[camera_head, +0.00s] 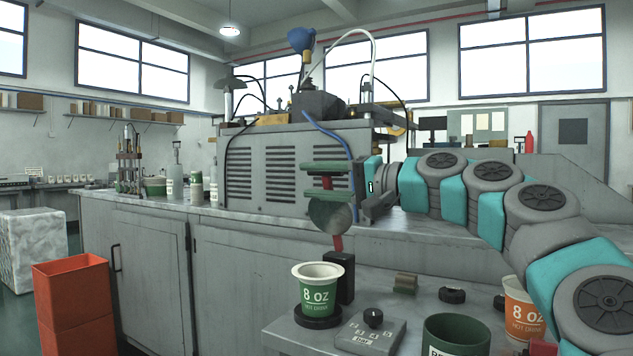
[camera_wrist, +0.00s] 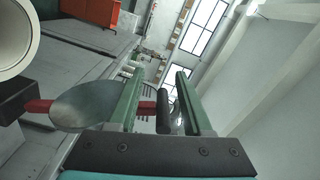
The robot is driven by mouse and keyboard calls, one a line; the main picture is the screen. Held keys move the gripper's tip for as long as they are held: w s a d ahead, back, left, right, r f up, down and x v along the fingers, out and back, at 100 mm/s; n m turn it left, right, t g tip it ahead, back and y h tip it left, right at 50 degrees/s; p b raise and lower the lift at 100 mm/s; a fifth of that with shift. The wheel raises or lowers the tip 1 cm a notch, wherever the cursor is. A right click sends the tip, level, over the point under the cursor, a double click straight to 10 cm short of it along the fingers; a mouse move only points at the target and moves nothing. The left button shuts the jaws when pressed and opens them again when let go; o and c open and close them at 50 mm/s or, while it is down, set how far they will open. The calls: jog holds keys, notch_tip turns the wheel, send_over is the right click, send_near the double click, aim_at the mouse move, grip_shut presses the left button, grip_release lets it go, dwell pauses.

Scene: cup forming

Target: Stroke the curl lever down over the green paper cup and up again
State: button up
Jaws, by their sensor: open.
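The green paper cup (camera_head: 316,296) stands upright in a black holder (camera_head: 318,317) on the near bench; its pale rim shows at the left edge of the wrist view (camera_wrist: 32,45). The curl lever (camera_head: 337,242) is a red bar with a round grey disc (camera_head: 330,217), raised above and behind the cup, apart from it. The disc also shows in the wrist view (camera_wrist: 85,108), with the lever's black grip (camera_wrist: 163,112) beyond it. My gripper (camera_head: 325,180) is open; its green fingers stand either side of the grip in the wrist view (camera_wrist: 160,85). Whether they touch it I cannot tell.
A control box with a black knob (camera_head: 371,335), a dark green container (camera_head: 455,337) and an orange cup (camera_head: 522,312) stand on the bench to the right. A large grey vented machine (camera_head: 265,170) stands behind. An orange bin (camera_head: 70,295) is at left.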

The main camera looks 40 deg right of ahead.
jog(key=shift+s+d, duration=0.1)
jog(key=shift+s, duration=0.05)
jog(key=v, duration=0.7)
jog(key=shift+s+b, duration=0.25)
jog(key=shift+b, duration=0.2)
